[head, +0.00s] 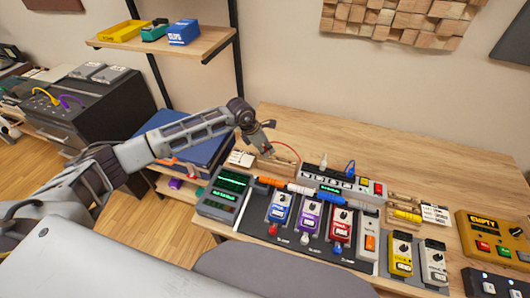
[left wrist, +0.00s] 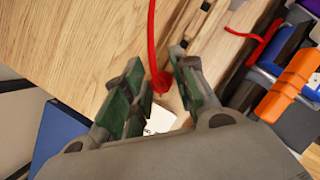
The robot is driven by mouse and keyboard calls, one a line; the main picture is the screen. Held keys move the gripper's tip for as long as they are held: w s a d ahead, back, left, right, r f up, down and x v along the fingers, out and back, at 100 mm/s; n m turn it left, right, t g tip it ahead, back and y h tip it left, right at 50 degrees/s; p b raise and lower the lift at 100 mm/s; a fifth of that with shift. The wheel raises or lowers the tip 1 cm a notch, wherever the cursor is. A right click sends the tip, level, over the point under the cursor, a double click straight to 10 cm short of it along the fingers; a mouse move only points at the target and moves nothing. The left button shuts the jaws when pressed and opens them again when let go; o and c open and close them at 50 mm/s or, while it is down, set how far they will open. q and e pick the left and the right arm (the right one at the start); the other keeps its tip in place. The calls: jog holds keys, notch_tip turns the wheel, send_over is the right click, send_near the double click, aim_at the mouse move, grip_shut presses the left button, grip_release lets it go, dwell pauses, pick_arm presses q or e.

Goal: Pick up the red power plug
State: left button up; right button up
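In the left wrist view the red power plug (left wrist: 161,83) shows as a small red end with a red cable (left wrist: 151,35) running up from it. It lies between the two green-padded fingers of my left gripper (left wrist: 160,70). The fingers are apart, with gaps visible on both sides of the red end. In the head view my left gripper (head: 262,137) hangs low over the back left of the wooden table (head: 310,125). The red cable (head: 288,147) arcs out to its right. The plug is hard to make out there. My right gripper is not in view.
A wooden rack (head: 280,168) and a white card (head: 241,158) are close below the gripper. A power strip (head: 325,178) and a board of pedals (head: 310,216) stand to the right. The back of the table is clear.

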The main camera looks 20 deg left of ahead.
aim_at(265, 148)
pick_arm(q)
grip_shut()
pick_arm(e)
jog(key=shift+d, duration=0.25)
pick_arm(q)
jog(key=shift+r, duration=0.1)
jog(key=shift+r+b, duration=0.85)
jog(key=shift+r, duration=4.1)
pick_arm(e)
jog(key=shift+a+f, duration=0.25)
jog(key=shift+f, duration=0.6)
pick_arm(q)
jog(key=shift+f, duration=0.1)
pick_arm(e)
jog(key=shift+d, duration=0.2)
pick_arm(q)
jog(key=shift+s, duration=0.15)
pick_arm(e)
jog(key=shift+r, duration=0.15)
